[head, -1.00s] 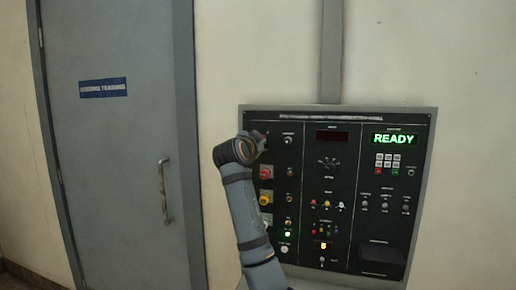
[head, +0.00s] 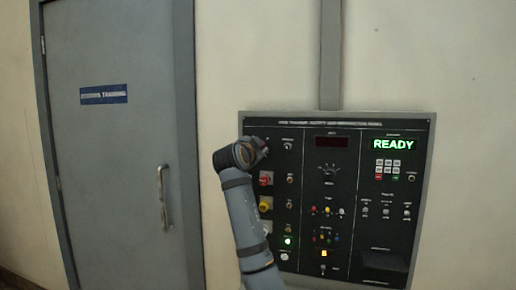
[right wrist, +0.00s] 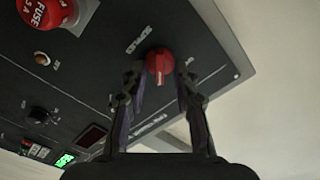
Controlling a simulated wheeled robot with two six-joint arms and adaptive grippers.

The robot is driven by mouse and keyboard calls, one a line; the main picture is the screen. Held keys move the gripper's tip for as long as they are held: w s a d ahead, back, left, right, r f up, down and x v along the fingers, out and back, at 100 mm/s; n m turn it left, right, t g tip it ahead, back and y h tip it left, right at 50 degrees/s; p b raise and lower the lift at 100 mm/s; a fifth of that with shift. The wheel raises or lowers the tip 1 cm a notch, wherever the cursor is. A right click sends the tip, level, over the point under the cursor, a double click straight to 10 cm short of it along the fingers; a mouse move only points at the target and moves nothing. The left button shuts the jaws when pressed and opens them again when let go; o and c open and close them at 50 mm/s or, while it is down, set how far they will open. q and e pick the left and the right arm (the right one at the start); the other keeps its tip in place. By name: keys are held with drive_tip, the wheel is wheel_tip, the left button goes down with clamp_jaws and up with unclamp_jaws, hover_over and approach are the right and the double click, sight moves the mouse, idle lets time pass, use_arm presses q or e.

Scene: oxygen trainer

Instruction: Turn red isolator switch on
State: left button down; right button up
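The red isolator switch (right wrist: 159,64) is a round red knob with a white mark, near a corner of the dark panel (right wrist: 90,70). In the right wrist view it lies between the fingertips of my right gripper (right wrist: 159,78). The two fingers are apart on either side of the knob, with a gap showing; I cannot tell whether they touch it. In the head view my right gripper (head: 260,146) is at the panel's upper left corner and hides the switch there. My left gripper is not in view.
A red fuse knob (right wrist: 45,12) shows beside the switch in the right wrist view. Below my gripper are a red knob (head: 265,178) and a yellow knob (head: 265,203). The display (head: 394,145) reads READY. A grey door (head: 120,190) stands at the left.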

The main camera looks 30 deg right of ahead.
drive_tip(key=v, duration=1.2)
